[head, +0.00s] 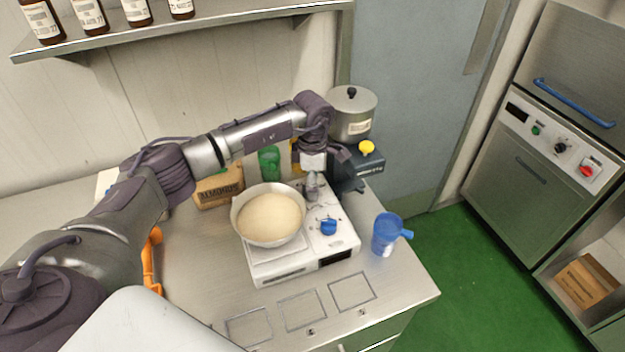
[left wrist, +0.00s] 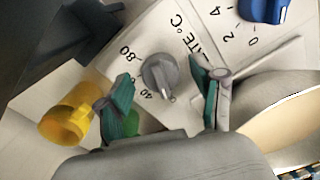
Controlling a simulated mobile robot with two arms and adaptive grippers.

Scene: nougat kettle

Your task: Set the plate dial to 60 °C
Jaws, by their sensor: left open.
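The plate dial is a grey knob (left wrist: 160,78) on the white hot plate (head: 283,262), below printed temperature lettering. Its pointer end lies near the 40 mark; the 80 mark is farther around the scale. My left gripper (left wrist: 162,88) is open, with one teal fingertip on each side of the knob; I cannot tell whether they touch it. In the head view my left gripper (head: 313,184) reaches down to the back right of the hot plate and largely hides the knob. A blue dial (head: 328,227) sits nearer the front. My right gripper is not in view.
A bowl of pale contents (head: 270,218) stands on the plate, close left of my gripper. A green beaker (head: 268,162) and an almonds box (head: 218,187) stand behind. A metal kettle (head: 351,112) is behind right. A blue jug (head: 385,234) stands right, near the counter edge.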

